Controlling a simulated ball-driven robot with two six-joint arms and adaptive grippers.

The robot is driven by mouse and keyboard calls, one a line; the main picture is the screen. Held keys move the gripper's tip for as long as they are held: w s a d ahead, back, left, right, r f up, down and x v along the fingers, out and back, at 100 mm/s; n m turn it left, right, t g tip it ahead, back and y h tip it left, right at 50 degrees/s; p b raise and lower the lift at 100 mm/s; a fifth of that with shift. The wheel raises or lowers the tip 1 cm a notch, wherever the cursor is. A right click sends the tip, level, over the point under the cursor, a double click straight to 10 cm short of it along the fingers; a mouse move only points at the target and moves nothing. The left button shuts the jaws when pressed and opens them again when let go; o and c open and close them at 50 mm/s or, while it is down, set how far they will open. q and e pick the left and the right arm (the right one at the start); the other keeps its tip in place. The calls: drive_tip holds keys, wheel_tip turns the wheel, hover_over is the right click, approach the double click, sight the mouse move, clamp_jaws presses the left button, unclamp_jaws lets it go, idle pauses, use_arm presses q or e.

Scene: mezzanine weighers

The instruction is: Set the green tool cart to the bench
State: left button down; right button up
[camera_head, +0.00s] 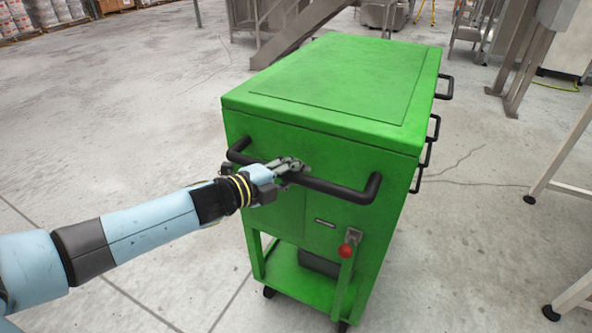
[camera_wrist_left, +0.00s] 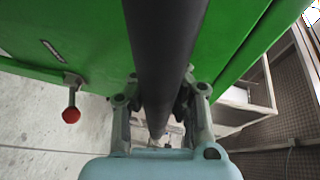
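The green tool cart (camera_head: 340,80) stands upright on the floor, with a flat bare top and a black push handle (camera_head: 345,190) across its near end. My left gripper (camera_head: 290,166) is at the left-middle part of that handle. In the left wrist view the black handle bar (camera_wrist_left: 165,45) runs between the two fingers of my left gripper (camera_wrist_left: 160,105), which are closed around it. A red-knobbed lever (camera_head: 346,249) sits on the cart's near end below the handle. My right gripper is not in view. No bench top shows clearly; legs at the right edge may belong to one.
Pale legs with black feet (camera_head: 545,185) stand at the right, their top out of frame. A metal stair (camera_head: 300,35) rises behind the cart. Grey steel posts (camera_head: 525,65) stand at the back right. The floor (camera_head: 110,110) to the left is clear.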

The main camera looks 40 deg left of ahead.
use_arm(q)
drive_tip(key=c, duration=2)
unclamp_jaws()
drive_tip(key=shift+r, duration=0.1)
drive_tip(key=o, duration=0.9)
drive_tip(key=v, duration=1.2)
